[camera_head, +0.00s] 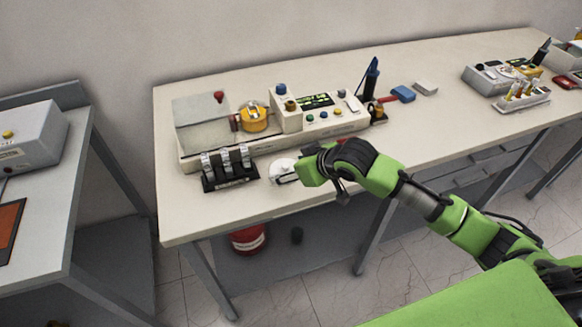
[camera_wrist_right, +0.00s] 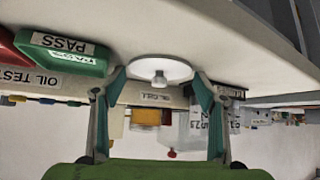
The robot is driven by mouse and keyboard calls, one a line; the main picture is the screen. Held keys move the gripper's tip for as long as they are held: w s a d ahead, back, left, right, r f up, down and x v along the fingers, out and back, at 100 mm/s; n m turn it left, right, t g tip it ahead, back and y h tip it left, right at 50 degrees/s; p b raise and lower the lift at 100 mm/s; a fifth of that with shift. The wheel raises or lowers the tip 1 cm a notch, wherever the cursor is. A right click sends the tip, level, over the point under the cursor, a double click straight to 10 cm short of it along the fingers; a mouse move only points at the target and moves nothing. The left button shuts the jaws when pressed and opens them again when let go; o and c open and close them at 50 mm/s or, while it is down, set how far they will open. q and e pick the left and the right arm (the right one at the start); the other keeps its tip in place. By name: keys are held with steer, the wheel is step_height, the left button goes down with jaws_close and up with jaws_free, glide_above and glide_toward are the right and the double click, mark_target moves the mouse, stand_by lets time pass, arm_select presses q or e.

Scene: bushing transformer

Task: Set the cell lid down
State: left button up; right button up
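The cell lid, a white round disc with a small knob, lies on the worktable near its front edge (camera_head: 281,167). In the right wrist view the lid (camera_wrist_right: 174,70) sits between the tips of my two fingers, with its knob toward the camera. My right gripper (camera_head: 296,174) reaches in from the right, low over the lid, and covers part of it. In the wrist view its fingers (camera_wrist_right: 160,84) stand wide apart on either side, and nothing is clamped on the knob. Whether a fingertip touches the rim is unclear. My left gripper is not in view.
A black rack (camera_head: 230,181) with silver pieces stands left of the lid. Behind is the tester (camera_head: 290,118) with a yellow cup (camera_head: 254,122). A green PASS tray (camera_wrist_right: 70,55) lies beside my gripper. A bare strip of worktable (camera_head: 215,212) runs along the front.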

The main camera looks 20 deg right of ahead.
steer(key=shift+r, duration=0.15)
steer(key=b+v, duration=0.1)
steer(key=v, duration=1.1)
